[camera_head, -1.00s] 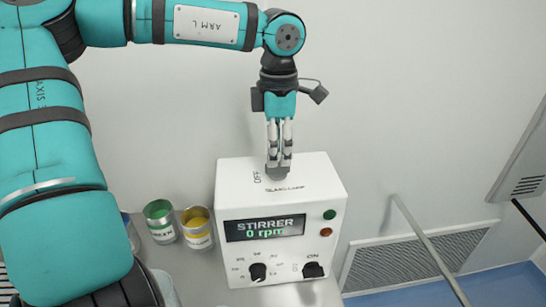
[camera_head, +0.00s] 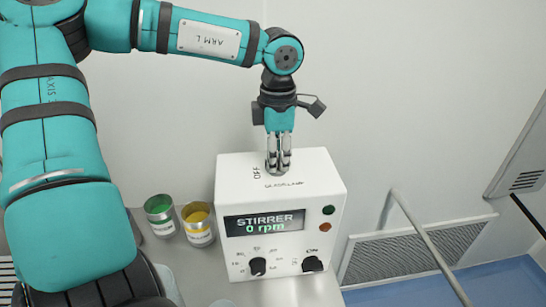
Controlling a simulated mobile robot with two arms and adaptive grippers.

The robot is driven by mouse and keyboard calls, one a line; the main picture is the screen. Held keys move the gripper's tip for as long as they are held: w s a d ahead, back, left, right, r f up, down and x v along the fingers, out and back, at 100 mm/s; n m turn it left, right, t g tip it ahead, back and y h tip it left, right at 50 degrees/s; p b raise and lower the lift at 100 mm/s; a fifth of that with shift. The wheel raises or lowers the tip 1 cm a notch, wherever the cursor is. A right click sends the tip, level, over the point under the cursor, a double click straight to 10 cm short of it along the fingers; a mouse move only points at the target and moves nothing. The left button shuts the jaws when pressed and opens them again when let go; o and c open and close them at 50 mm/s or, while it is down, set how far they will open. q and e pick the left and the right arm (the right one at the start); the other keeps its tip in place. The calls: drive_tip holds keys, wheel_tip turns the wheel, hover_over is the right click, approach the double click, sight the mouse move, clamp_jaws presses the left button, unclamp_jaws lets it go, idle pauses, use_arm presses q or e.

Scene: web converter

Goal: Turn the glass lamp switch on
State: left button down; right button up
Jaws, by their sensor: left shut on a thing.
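A white box (camera_head: 235,185) with a display reading "STIRRER 0 rpm" stands against the wall. Its top carries an "OFF" mark and a label that seems to read "GLASS LAMP". My left gripper (camera_head: 277,168) points down onto the box top, beside the "OFF" mark and behind the label. Its fingers are closed together on the glass lamp switch, which they almost wholly hide. I cannot tell the switch's position. My right gripper is out of view.
The box front has a left knob (camera_head: 257,266), a right knob (camera_head: 313,263), a green button (camera_head: 328,210) and a red button (camera_head: 325,227). A green-topped can (camera_head: 160,225) and a yellow-topped can (camera_head: 199,232) stand left of the box. A grey rail (camera_head: 430,245) is at right.

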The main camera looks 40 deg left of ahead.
use_arm(q)
drive_tip(key=shift+f+m+b, duration=0.15)
drive_tip(key=shift+m+b, duration=0.55)
drive_tip(key=shift+m, duration=0.1)
drive_tip(key=shift+m+b, duration=0.45)
drive_tip(key=shift+m, duration=0.25)
drive_tip(key=m+b, duration=0.1)
drive_tip(key=m, duration=0.3)
drive_tip(key=shift+m+b, duration=0.3)
drive_tip(key=m, duration=1)
drive_tip(key=shift+s+m, duration=0.1)
drive_tip(key=shift+m, duration=0.2)
drive_tip(key=c, duration=1.3)
unclamp_jaws()
drive_tip(key=shift+s, duration=0.1)
drive_tip(key=shift+c, duration=0.2)
